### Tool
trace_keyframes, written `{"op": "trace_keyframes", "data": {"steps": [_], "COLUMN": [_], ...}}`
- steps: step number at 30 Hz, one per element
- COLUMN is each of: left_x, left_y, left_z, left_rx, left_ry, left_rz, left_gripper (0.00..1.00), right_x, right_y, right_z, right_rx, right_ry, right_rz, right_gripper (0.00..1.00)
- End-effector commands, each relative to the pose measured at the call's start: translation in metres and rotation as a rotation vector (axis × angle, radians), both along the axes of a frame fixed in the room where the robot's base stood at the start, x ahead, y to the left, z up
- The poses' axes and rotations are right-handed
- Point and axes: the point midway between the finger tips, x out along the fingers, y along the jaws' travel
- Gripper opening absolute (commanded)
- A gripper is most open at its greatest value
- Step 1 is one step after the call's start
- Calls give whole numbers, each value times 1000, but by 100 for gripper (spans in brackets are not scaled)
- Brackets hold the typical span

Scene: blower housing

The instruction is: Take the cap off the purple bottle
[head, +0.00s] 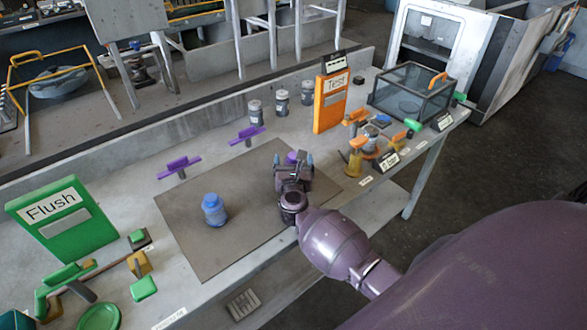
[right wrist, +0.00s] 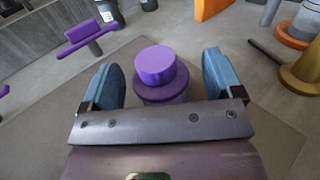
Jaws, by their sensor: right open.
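The purple bottle with its purple cap (right wrist: 155,67) stands upright between the fingers of my right gripper (right wrist: 161,80) in the right wrist view. The fingers are open, with a gap on each side of the cap. In the head view a little of the purple cap (head: 291,157) shows just beyond my right gripper (head: 293,163); the rest of the bottle is hidden behind it. My left gripper does not show.
A blue bottle (head: 214,210) stands on the brown mat (head: 190,240) to the left. Purple valve-like handles (head: 178,167) stand behind the mat. A green Flush sign (head: 52,212) is at left, an orange Test sign (head: 331,100) and glass box (head: 408,98) at the back right.

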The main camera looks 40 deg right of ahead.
Motion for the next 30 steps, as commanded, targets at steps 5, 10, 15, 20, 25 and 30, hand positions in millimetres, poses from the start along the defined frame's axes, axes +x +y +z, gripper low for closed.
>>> {"op": "trace_keyframes", "data": {"steps": [5, 10, 15, 20, 25, 30], "left_x": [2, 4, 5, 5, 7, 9], "left_y": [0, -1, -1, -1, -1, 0], "left_z": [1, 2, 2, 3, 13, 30], "left_rx": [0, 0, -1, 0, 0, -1], "left_ry": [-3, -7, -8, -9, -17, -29], "left_rz": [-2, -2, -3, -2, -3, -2], "left_gripper": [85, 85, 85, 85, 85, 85], "right_x": [0, 0, 0, 0, 0, 0], "right_y": [0, 0, 0, 0, 0, 1], "right_z": [0, 0, 0, 3, 24, 63], "right_rx": [0, 0, -1, 0, 2, 5], "right_ry": [0, 0, -1, -1, -6, -10], "right_rz": [0, 0, 0, 0, -1, -1], "right_gripper": [61, 35, 28, 28, 28, 28]}}
